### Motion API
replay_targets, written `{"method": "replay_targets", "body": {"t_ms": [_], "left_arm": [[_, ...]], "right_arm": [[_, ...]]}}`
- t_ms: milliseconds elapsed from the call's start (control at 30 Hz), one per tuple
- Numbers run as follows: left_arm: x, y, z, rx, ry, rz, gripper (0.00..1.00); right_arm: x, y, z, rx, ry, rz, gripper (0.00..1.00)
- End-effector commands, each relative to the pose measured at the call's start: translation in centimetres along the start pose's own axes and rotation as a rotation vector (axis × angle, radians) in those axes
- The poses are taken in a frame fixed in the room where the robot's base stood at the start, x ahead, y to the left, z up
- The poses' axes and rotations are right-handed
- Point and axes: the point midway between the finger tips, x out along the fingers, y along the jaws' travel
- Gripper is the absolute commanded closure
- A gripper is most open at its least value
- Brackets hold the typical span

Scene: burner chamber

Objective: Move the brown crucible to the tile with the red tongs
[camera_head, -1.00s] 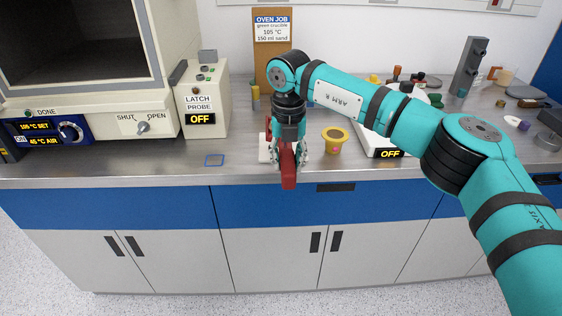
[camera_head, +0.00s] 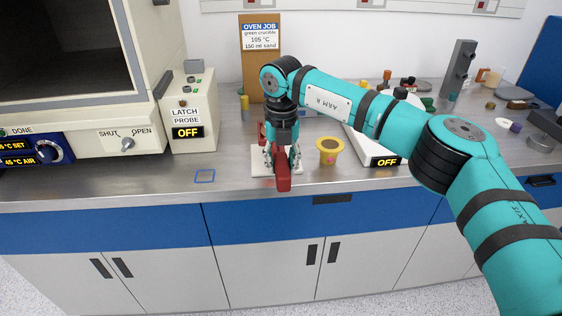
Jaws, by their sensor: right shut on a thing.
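My right gripper (camera_head: 282,160) points down over the front of the counter and is shut on the red tongs (camera_head: 282,180). The front end of the tongs juts toward the counter's front edge; another red part shows behind the gripper. A pale tile (camera_head: 259,163) lies on the counter below and around the gripper, partly covered by it. A yellow crucible (camera_head: 330,154) stands upright just right of the gripper, apart from it. I cannot make out a brown crucible for certain; the arm and gripper hide part of the counter. My left gripper is not in view.
The oven (camera_head: 70,90) and latch probe box (camera_head: 189,110) stand on the left. A blue square outline (camera_head: 205,176) marks bare counter. A white device reading OFF (camera_head: 387,161) is right of the yellow crucible. Several small items lie at the back right.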

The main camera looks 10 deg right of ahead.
Motion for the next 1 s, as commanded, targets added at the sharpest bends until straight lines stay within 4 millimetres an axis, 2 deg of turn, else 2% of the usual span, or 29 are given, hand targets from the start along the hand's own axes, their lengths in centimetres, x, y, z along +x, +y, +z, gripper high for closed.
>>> {"method": "replay_targets", "body": {"t_ms": [533,1000], "left_arm": [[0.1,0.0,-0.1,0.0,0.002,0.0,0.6],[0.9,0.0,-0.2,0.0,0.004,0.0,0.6]], "right_arm": [[0.1,0.0,0.0,0.0,-0.001,0.0,1.0],[1.4,0.0,-0.1,0.0,-0.001,0.0,1.0]]}}
